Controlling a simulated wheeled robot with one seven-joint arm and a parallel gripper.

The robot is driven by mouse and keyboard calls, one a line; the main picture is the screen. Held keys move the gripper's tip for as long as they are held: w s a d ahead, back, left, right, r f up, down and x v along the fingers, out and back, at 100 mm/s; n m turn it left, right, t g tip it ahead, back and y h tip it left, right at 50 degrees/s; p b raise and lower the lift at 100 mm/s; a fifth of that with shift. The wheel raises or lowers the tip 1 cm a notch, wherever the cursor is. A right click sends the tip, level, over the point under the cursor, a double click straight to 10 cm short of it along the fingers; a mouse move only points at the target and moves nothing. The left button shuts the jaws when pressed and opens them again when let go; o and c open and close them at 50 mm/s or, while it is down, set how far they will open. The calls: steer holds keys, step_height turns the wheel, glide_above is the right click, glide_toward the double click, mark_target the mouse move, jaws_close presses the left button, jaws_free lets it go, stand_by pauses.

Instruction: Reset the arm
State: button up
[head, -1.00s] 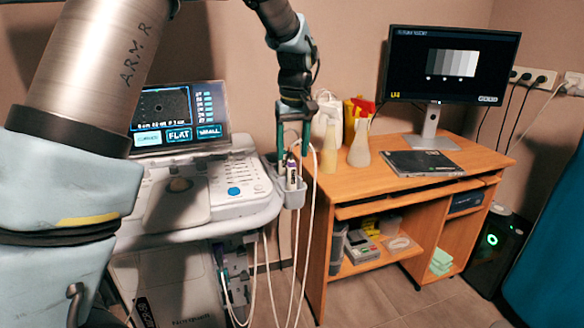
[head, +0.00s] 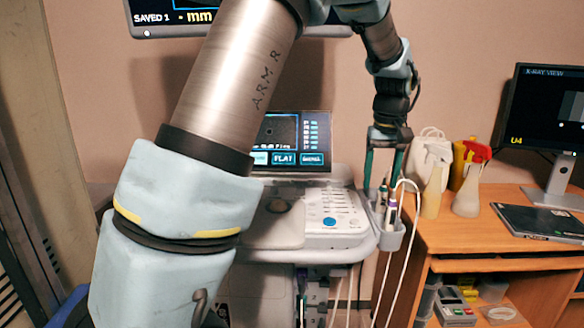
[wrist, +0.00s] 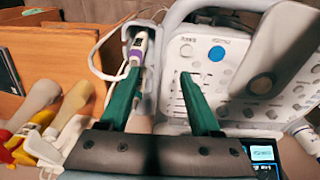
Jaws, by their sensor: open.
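My gripper (head: 382,168) hangs from my raised arm with its green fingers pointing down and apart. It is empty, above the probe holder (head: 388,238) on the right side of the ultrasound machine (head: 310,232). In the wrist view, my gripper's green fingers (wrist: 162,88) spread over the machine's panel edge. A purple-and-white probe (wrist: 138,48) stands in the holder near the left finger; I see no grip on it. The probe also shows in the head view (head: 391,216).
A wooden desk (head: 470,262) stands to the right, with spray bottles (head: 466,190), a dark laptop-like slab (head: 540,222) and a monitor (head: 545,120). White cables (head: 402,250) loop down from the holder. A screen (head: 290,140) rises behind the machine's panel.

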steer(key=s+a+f, duration=0.1)
steer(key=a, duration=0.8)
steer(key=s+a+f+p, duration=0.1)
steer(key=s+a, duration=0.1)
steer(key=a, duration=0.7)
steer(key=s+a+f+p, duration=0.1)
steer(key=s+a, duration=0.1)
steer(key=a, duration=0.7)
steer(key=shift+s+f, duration=0.1)
steer(key=shift+f, duration=0.3)
steer(key=s+a+f, duration=0.1)
steer(key=s+a, duration=0.4)
steer(key=shift+s+a+f+p, duration=0.2)
steer(key=shift+a+f+p, duration=0.1)
